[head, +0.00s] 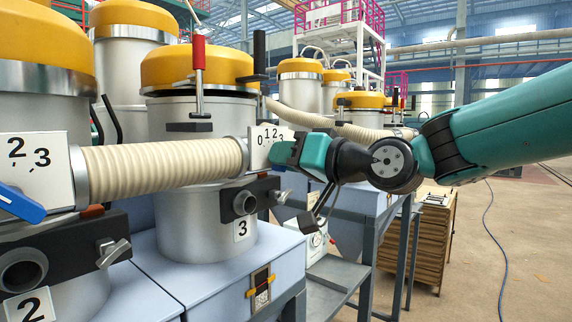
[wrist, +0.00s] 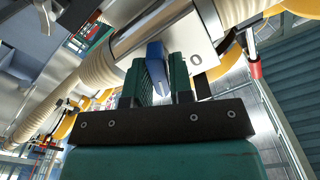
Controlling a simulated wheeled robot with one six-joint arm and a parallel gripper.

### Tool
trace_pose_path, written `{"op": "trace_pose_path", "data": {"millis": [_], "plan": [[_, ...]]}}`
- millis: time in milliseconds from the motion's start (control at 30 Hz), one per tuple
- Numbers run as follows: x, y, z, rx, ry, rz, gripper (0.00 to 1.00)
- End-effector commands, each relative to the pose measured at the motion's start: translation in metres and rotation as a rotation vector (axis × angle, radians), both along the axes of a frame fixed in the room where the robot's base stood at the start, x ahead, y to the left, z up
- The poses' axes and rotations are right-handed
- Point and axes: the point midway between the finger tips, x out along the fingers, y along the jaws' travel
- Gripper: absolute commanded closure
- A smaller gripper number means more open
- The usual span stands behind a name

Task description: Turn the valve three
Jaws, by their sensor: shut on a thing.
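The valve with the number 3 label (head: 242,229) below it has a white dial plate (head: 262,140) marked 0, 1, 2, 3, at the right end of a ribbed cream hose. My gripper (head: 284,153) is at this plate, and its green body hides the valve's blue handle in the head view. In the wrist view the blue handle (wrist: 156,62) stands between the two green fingers of my gripper (wrist: 158,78), which are shut on it.
Another valve has a blue handle (head: 20,202) and the number 2 label (head: 28,306) at the lower left. The ribbed hose (head: 165,168) runs left of my gripper. A black clamp block (head: 268,190) sits just below it. The floor at right is mostly clear.

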Motion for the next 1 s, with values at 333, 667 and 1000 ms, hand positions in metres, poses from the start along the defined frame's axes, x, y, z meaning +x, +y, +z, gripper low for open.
{"op": "trace_pose_path", "data": {"millis": [333,667,1000], "plan": [[0.0002,-0.0004,-0.0006,0.147,0.189,-0.001,1.00],[0.0003,-0.0004,-0.0004,0.208,0.267,-0.001,1.00],[0.0004,-0.0004,-0.0003,0.215,0.276,-0.001,1.00]]}}
